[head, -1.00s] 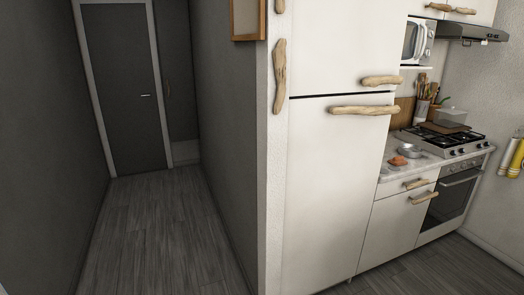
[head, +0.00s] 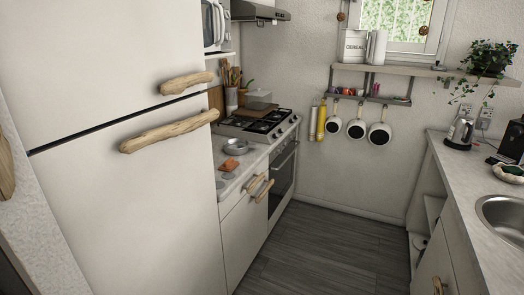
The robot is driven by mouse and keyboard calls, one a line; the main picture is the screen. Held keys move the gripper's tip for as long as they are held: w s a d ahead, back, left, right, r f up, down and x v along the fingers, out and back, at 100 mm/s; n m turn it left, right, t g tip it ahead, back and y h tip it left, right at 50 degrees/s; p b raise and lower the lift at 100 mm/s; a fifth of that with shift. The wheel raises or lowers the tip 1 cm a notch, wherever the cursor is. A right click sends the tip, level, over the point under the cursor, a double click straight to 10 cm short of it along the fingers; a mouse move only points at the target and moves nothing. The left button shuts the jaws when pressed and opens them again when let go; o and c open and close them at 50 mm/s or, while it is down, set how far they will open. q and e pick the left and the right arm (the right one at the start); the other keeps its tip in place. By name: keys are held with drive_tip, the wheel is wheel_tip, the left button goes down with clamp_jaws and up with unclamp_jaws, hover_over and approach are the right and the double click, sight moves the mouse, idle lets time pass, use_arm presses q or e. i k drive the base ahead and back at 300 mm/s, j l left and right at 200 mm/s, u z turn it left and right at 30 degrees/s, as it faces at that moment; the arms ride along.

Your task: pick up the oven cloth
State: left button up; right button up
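I cannot clearly make out which thing is the oven cloth. A small orange-brown item (head: 229,165) lies on the counter beside the fridge, in front of a metal bowl; it is too small to tell whether it is cloth. A yellow item (head: 321,121) and a beige item (head: 312,124) hang on the wall past the stove (head: 257,124). The oven (head: 283,176) is below the stove, its door shut. Neither of my grippers is in view.
The white fridge (head: 125,200) with driftwood handles stands close on the left. A metal bowl (head: 236,147) sits on the left counter. The right counter (head: 465,190) holds a kettle (head: 460,132) and a sink (head: 503,216). The floor (head: 325,245) between the counters is clear.

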sight(230, 165)
drive_tip(key=i+l+z, duration=0.1)
drive_tip(key=i+z, duration=0.7)
drive_tip(key=i, duration=0.25)
drive_tip(key=i+u, duration=0.35)
drive_tip(key=i+l+u, duration=0.15)
drive_tip(key=i+u, duration=0.2)
drive_tip(key=i, duration=0.15)
